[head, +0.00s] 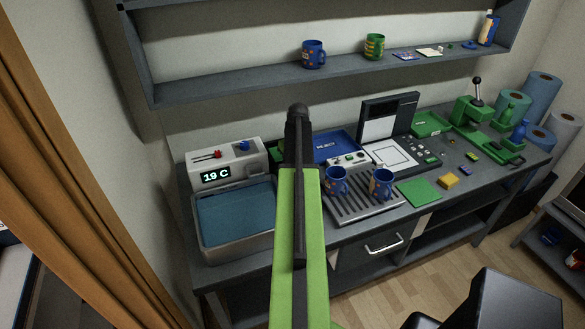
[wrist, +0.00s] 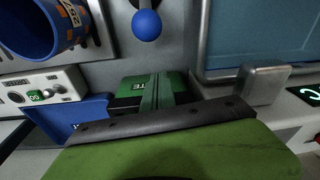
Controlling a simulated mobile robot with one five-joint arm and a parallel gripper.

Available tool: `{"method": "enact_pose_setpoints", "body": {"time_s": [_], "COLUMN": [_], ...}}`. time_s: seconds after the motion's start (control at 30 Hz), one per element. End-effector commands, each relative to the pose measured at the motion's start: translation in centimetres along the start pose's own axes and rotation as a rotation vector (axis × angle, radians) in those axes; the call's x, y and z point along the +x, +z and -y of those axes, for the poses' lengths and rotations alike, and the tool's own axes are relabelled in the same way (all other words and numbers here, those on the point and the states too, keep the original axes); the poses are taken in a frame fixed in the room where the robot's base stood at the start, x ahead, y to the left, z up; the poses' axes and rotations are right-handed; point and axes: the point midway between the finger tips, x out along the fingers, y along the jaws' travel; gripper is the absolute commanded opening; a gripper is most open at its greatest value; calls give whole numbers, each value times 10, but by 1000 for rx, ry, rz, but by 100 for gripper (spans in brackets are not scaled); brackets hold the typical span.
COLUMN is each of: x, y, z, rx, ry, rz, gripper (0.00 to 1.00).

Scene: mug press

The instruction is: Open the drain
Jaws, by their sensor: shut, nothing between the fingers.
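The basin (head: 205,250) of blue water is a grey tub at the left of the bench; part of it shows at the top right of the wrist view (wrist: 265,42). In the wrist view a blue ball knob (wrist: 146,24) on a grey stem stands beside the basin; in the head view my arm hides that spot. No drain opening can be made out. My gripper (head: 298,112) is shut and empty, its dark tip in front of the back wall, past the basin's right side. It is apart from the blue ball.
A control box (head: 252,160) reading 19 C, with a red lever and blue knob, stands behind the basin. Right of my arm, two blue mugs (head: 336,182) (head: 382,184) stand on a slatted rack (head: 352,214). A blue tray (head: 335,142) lies behind. A shelf (head: 230,86) hangs above.

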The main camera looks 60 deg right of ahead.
Motion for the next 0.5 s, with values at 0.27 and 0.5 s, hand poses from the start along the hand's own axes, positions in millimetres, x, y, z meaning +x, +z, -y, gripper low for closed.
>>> {"method": "enact_pose_setpoints", "body": {"time_s": [0.27, 0.5], "x": [25, 20], "y": [24, 39], "z": [1, 0], "rx": [1, 1], "ry": [0, 0], "rz": [0, 0], "gripper": [0, 0]}}
